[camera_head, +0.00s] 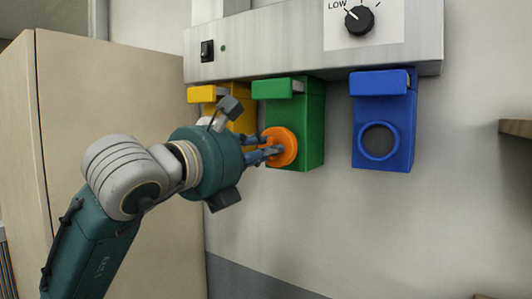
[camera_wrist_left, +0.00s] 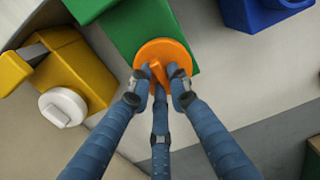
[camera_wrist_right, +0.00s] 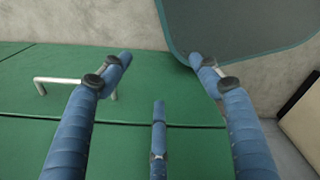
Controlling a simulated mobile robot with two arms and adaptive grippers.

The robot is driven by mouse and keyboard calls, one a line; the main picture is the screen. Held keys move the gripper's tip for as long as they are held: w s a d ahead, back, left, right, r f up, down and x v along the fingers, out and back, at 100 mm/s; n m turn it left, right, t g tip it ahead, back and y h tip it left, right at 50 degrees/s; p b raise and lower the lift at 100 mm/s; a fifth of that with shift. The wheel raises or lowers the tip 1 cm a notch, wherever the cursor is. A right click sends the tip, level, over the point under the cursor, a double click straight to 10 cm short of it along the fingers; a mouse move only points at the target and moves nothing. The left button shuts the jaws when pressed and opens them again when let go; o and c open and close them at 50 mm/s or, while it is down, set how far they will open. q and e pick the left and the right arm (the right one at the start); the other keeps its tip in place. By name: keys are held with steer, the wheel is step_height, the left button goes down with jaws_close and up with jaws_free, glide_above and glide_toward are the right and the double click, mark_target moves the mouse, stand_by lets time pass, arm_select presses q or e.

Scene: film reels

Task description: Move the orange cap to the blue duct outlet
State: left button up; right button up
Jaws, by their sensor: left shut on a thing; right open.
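The orange cap (camera_head: 284,147) is a round disc with a raised grip, seated at the front of the green duct outlet (camera_head: 313,125). My left gripper (camera_head: 272,153) is shut on the cap's grip; the left wrist view shows its fingers (camera_wrist_left: 163,88) around it and the cap (camera_wrist_left: 176,54) against the green box. The blue duct outlet (camera_head: 400,135) is to the right, with a dark round opening and no cap on it; its lower part shows in the left wrist view (camera_wrist_left: 262,12). My right gripper (camera_wrist_right: 160,75) is open and empty, seen only in the right wrist view.
A yellow duct outlet (camera_head: 243,122) is left of the green one, partly behind my arm; a white cap (camera_wrist_left: 63,107) is on it. A grey panel (camera_head: 300,45) with a dial and a switch runs above. A beige cabinet (camera_head: 120,100) stands left. The wall below the blue outlet is clear.

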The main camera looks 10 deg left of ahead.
arm_select(q)
steer(key=b+v, duration=0.2)
steer(key=v, duration=0.4)
steer(key=shift+s, duration=0.3)
stand_by(0.4)
steer(key=shift+b, duration=0.3)
stand_by(1.4)
